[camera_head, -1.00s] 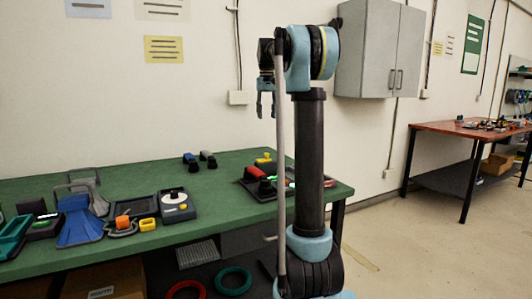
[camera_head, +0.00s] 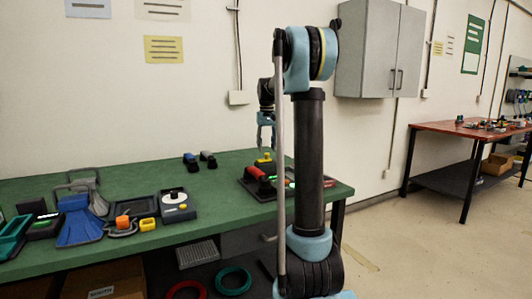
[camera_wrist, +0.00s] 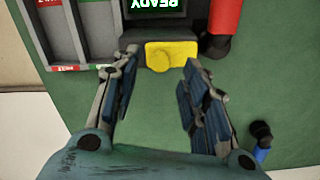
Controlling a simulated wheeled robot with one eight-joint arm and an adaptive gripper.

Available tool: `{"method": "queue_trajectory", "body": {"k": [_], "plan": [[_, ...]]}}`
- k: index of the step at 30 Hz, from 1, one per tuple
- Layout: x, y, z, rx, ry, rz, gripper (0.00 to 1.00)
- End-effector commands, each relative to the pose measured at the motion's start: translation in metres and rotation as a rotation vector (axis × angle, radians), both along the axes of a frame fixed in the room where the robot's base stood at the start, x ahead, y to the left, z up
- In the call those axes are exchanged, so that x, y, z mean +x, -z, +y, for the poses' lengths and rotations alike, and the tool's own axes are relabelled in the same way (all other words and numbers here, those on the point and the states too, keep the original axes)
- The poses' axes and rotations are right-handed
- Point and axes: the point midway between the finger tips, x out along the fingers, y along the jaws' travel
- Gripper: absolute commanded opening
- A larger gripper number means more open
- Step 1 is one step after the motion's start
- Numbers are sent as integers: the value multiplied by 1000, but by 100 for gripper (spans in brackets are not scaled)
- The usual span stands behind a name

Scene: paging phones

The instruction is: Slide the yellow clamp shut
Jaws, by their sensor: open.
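The yellow clamp (camera_wrist: 170,55) is a small, chunky block at the edge of a dark device whose screen reads READY (camera_wrist: 155,5). In the head view I take it to be the yellow piece (camera_head: 264,160) on the right part of the green table. My gripper (camera_wrist: 159,68) is open and empty, pointing down, with one finger to either side of the yellow block in the wrist view. I cannot tell whether either finger touches it. In the head view my gripper (camera_head: 266,146) is just above the yellow piece.
A red handle (camera_wrist: 225,18) stands close beside the yellow block. A grey compartment tray (camera_wrist: 85,35) lies to the left. A blue-and-black piece (camera_wrist: 262,142) is at lower right. Bare green table (camera_wrist: 155,110) lies between my fingers.

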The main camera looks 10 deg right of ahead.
Motion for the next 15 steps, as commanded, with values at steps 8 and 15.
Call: {"method": "queue_trajectory", "body": {"k": [8, 15], "plan": [[0, 23, 0, 0, 0, 0, 41], [0, 25, 0, 0, 0, 0, 41]]}}
